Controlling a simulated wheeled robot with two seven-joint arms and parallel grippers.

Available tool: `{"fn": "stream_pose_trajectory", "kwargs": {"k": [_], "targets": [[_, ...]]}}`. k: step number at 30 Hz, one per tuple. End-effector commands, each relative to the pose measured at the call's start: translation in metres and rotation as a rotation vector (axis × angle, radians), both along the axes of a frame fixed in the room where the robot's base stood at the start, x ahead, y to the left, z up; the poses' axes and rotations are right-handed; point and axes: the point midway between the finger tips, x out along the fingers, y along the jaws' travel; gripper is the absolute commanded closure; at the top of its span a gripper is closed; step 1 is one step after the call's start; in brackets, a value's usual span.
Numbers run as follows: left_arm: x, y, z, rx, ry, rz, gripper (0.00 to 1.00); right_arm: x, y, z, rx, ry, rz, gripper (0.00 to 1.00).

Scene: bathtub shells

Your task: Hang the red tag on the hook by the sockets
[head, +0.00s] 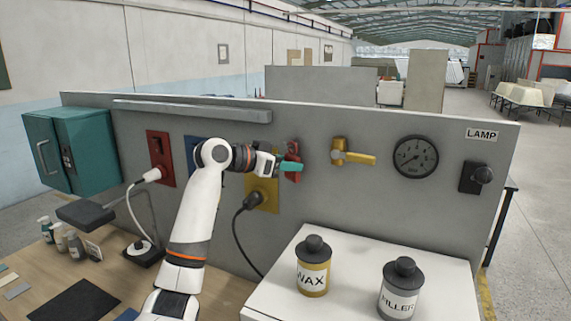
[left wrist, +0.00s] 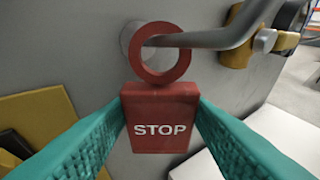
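The red tag with the word STOP (left wrist: 160,112) is upright between the teal fingertips of my left gripper (left wrist: 160,125), which touch its two side edges. The tag also shows in the head view (head: 293,147), by the wall panel, with my left gripper (head: 291,166) at it. In the left wrist view, the tag's ring appears to be around the grey hook rod (left wrist: 215,38): the rod shows through the hole and passes in front of the ring's right side. In the head view the hook is hidden. My right gripper is not in view.
The grey panel (head: 345,205) carries a red socket (head: 154,148) with a white plug, a yellow socket (head: 270,204) with a black plug, a yellow valve (head: 352,157), a gauge (head: 416,157) and a lamp switch (head: 470,178). Wax (head: 313,278) and filler (head: 399,300) cans stand in front.

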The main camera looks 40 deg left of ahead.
Motion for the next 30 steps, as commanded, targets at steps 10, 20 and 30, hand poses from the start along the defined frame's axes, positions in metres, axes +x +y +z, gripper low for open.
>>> {"fn": "stream_pose_trajectory", "kwargs": {"k": [10,20,30], "targets": [[0.000,0.000,0.000,0.000,0.000,0.000,0.30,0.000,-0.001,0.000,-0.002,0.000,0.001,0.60],[-0.006,-0.002,0.011,0.002,-0.002,0.000,0.30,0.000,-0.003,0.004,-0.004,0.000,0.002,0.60],[-0.064,-0.020,0.014,0.006,-0.001,0.001,0.30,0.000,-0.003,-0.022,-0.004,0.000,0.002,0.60]]}}
